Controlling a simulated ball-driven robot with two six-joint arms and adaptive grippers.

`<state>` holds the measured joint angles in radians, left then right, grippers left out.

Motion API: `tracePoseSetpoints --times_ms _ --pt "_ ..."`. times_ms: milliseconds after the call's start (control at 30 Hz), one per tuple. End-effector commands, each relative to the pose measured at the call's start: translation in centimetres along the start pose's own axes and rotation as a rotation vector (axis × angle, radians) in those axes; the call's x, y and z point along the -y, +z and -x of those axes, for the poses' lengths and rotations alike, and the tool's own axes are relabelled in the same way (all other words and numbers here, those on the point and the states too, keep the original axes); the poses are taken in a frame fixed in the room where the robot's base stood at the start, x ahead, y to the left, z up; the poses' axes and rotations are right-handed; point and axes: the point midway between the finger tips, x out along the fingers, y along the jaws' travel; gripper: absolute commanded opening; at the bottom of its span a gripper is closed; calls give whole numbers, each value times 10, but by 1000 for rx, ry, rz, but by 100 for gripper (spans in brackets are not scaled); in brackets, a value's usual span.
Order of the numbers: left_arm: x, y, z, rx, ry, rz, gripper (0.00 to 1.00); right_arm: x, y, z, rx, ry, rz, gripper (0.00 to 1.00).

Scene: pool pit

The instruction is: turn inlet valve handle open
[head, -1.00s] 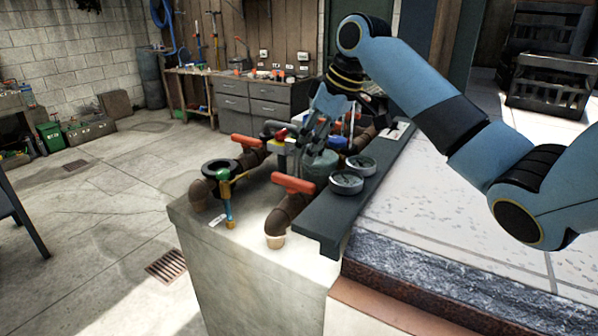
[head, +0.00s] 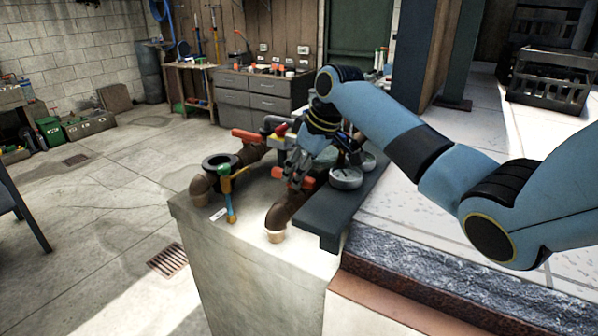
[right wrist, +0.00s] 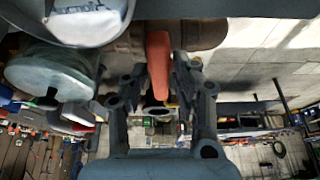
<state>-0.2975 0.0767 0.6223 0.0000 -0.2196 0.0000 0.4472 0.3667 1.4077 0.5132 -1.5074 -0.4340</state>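An orange-red valve handle (head: 307,182) sits on the front brown pipe (head: 283,212). My right gripper (head: 293,176) is down at this handle, its fingers hiding the middle of it. In the right wrist view the handle (right wrist: 158,62) lies lengthwise between the two fingers of my right gripper (right wrist: 157,75). The fingers stand apart on either side of it, with small gaps; no firm grip shows. A second orange-red handle (head: 246,136) sits on the back pipe, clear of the gripper. I cannot read which valve is the inlet. My left gripper is out of view.
Round gauges (head: 345,178) stand just right of the gripper on a dark rail (head: 335,215). Paved floor lies to the right.

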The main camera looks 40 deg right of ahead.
Motion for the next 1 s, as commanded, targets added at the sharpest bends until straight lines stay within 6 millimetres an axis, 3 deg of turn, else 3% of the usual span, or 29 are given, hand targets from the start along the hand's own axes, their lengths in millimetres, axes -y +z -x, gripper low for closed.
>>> tracePoseSetpoints --times_ms 33,200,633,1000 --pt "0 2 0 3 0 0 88 0 0 0 0 0 0 19" --pt "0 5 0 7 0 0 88 0 0 0 0 0 0 0" --pt "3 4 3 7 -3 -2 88 -2 0 0 2 -24 56 0" --pt "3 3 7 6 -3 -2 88 -6 -2 0 -1 -133 316 0"
